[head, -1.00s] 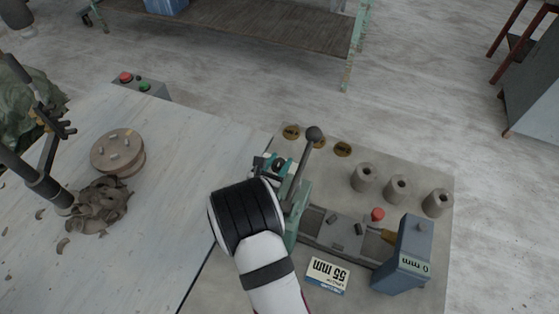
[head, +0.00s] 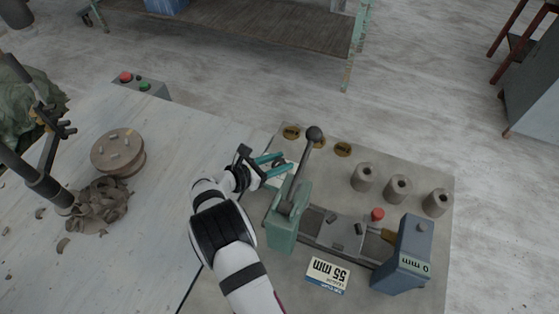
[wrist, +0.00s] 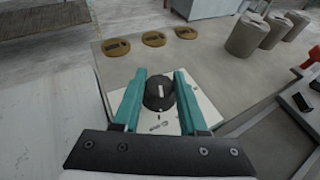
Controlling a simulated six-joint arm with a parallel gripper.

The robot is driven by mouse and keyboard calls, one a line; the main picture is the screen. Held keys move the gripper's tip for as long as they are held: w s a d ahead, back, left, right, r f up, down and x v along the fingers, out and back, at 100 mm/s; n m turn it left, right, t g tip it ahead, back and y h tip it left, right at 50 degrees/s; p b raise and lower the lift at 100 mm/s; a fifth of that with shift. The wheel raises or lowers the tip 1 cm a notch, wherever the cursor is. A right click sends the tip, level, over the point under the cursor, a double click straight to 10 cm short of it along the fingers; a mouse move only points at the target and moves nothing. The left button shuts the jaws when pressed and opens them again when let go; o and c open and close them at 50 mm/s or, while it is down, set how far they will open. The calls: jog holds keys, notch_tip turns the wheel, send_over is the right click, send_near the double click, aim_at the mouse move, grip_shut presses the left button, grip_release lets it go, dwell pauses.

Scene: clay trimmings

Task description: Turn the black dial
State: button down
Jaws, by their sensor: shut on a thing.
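The black dial (wrist: 154,97) sits on a white plate (wrist: 165,122) and shows in the wrist view with a pale pointer line on its top. My gripper (wrist: 161,78) has its teal fingers on either side of the dial, shut on it. In the head view my gripper (head: 279,163) reaches in from the left, at the far left part of the grey bench plate. The dial is hard to make out there between the fingers.
A green lever press (head: 290,215) with a tall black-knobbed handle (head: 314,134) stands right beside my gripper. Brass discs (head: 343,150) lie behind it. Several grey cylinders (head: 398,188), a red knob (head: 377,214) and a blue-grey block (head: 402,262) are to the right.

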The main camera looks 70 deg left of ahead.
jog(key=shift+w+m+h, duration=0.1)
jog(key=shift+m+h, duration=0.3)
jog(key=shift+c, duration=2.2)
grip_release()
jog(key=v, duration=1.6)
jog(key=shift+f, duration=0.25)
